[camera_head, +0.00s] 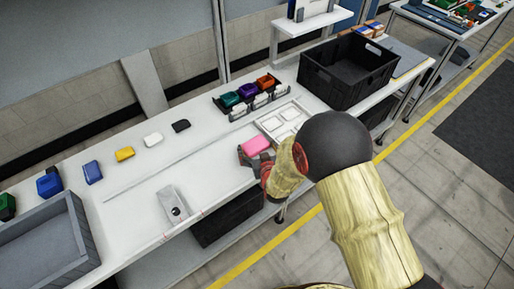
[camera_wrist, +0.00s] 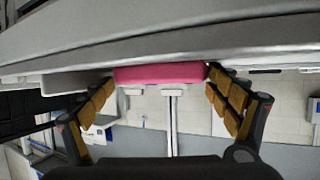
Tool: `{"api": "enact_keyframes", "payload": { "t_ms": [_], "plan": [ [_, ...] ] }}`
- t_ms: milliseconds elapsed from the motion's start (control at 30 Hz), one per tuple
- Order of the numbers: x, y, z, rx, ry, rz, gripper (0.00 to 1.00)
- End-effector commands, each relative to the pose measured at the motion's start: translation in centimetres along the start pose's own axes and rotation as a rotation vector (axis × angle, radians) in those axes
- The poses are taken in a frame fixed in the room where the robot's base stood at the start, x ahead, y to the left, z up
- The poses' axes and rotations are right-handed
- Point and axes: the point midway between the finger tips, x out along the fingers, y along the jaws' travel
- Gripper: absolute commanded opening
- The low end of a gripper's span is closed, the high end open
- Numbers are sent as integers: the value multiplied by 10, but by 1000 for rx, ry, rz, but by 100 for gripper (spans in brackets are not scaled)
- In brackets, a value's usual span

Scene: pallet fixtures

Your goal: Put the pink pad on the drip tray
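The pink pad (camera_head: 257,145) is at the front part of the white bench, right of centre in the head view. My gripper (camera_head: 254,155) is at the pad from the front. In the wrist view the pad (camera_wrist: 160,74) spans between my two fingertips (camera_wrist: 160,78), which touch its two ends. Whether the pad rests on the bench or is just clear of it, I cannot tell. A pale tray with two square white recesses (camera_head: 270,125), likely the drip tray, lies just behind the pad; my arm hides part of its surroundings.
A rack (camera_head: 223,109) with teal, purple and orange blocks stands behind the tray. A black crate (camera_head: 347,72) is at the back right. A metal plate with a dark round spot (camera_head: 172,205) lies front left. Several coloured blocks line the back; a grey bin (camera_head: 82,225) is far left.

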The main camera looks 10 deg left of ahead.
Motion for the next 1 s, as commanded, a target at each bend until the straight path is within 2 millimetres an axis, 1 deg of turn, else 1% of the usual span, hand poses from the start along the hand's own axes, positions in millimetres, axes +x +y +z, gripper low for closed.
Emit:
{"api": "enact_keyframes", "payload": {
  "t_ms": [33, 200, 500, 633, 767, 1000],
  "plan": [
    [0, 0, 1, 0, 0, 0, 92],
    [0, 0, 0, 0, 0, 0, 100],
    [0, 0, 0, 0, 0, 0, 100],
    [-2, 0, -4, 0, 0, 0, 100],
    [-22, 0, -4, 0, 0, 0, 100],
    [-73, 0, -4, 0, 0, 0, 100]
  ]
}}
